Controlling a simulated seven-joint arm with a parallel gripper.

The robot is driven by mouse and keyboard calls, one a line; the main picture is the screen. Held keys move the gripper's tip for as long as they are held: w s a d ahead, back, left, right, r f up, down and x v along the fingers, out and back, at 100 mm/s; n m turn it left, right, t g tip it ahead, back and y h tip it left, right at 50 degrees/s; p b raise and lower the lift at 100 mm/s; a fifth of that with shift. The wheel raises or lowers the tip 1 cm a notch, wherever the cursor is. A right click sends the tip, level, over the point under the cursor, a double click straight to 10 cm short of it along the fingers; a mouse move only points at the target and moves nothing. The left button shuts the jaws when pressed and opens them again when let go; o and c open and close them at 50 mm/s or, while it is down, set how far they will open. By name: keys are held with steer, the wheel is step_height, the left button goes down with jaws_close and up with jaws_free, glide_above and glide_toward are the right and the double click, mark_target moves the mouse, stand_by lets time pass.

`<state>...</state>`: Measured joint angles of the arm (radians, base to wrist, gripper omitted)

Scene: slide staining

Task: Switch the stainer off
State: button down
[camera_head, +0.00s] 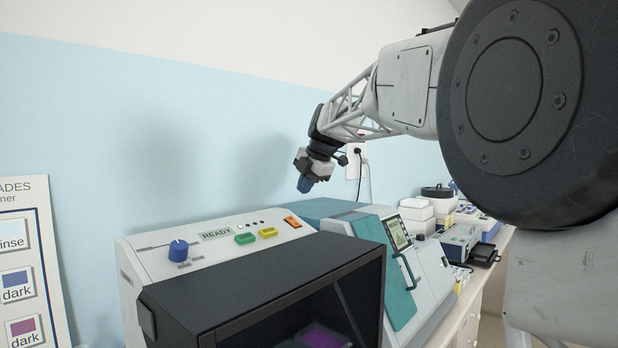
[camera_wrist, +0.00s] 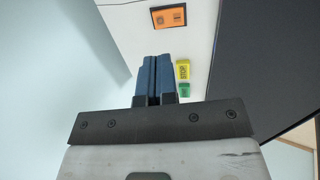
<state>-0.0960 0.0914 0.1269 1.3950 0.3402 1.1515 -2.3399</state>
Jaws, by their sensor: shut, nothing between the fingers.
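The stainer (camera_head: 140,262) is a pale box with a dark hooded front at the lower middle of the head view. Its sloped panel carries an orange rocker switch (camera_head: 292,222) at the right end, which also shows in the wrist view (camera_wrist: 169,16). I cannot tell which side of the switch is pressed. A small display (camera_head: 216,234) reads READY. My gripper (camera_head: 305,184) is above and behind the switch, apart from it, pointing down. In the wrist view its blue fingers (camera_wrist: 153,60) are together and empty, with the switch beyond the tips.
Beside the switch are a yellow button (camera_head: 268,232), a green button (camera_head: 245,238) and a blue knob (camera_head: 178,250). The black hood (camera_head: 270,285) rises in front of the panel. A teal and white machine (camera_head: 385,250) stands right of the stainer. The wall is close behind.

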mark_target(294, 221)
steer(key=x, duration=0.9)
steer(key=shift+s, duration=0.1)
steer(key=shift+a+f, duration=0.1)
steer(key=shift+f, duration=0.2)
stand_by(0.4)
steer(key=shift+s+d, duration=0.45)
steer(key=shift+d, duration=0.15)
steer(key=shift+r, duration=0.1)
steer(key=v, duration=1.4)
steer(key=shift+w+a, duration=0.15)
